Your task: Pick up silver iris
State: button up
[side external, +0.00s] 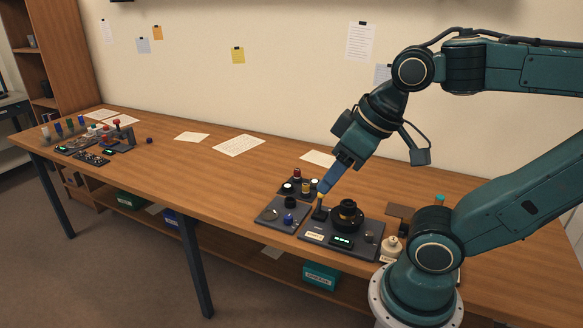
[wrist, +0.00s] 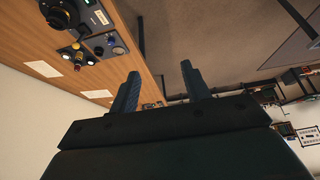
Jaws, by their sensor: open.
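My gripper (side external: 322,190) points down and left over the work area, near a dark upright post (side external: 320,213); I cannot tell whether it touches the post. In the wrist view my gripper (wrist: 160,69) has its two fingers apart with nothing between them. A small flat silver disc (side external: 271,214), which looks like the silver iris, lies on the left dark tray (side external: 266,222). A silver round piece (wrist: 118,50) also shows in the wrist view, left of the fingers. The black lens body (side external: 347,215) with an amber ring stands on the right dark board (side external: 313,237).
A blue piece (side external: 289,218) and a black cylinder (side external: 291,202) share the left tray. Red, white and yellow pieces stand just behind it. More parts crowd the table's far left end; the middle of the table (side external: 200,170) is clear.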

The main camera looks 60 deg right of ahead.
jog(key=shift+o, duration=1.1)
jog(key=w+d+r+m+g+h, duration=0.1)
jog(key=w+d+r+m+g, duration=0.2)
jog(key=w+d, duration=0.6)
jog(key=m+g+y, duration=0.1)
jog(key=m+g, duration=0.2)
jog(key=m, duration=0.9)
send_over(316, 180)
notch_tip(316, 180, down, 20)
jog(key=shift+a+f, duration=0.1)
jog(key=shift+f, duration=4)
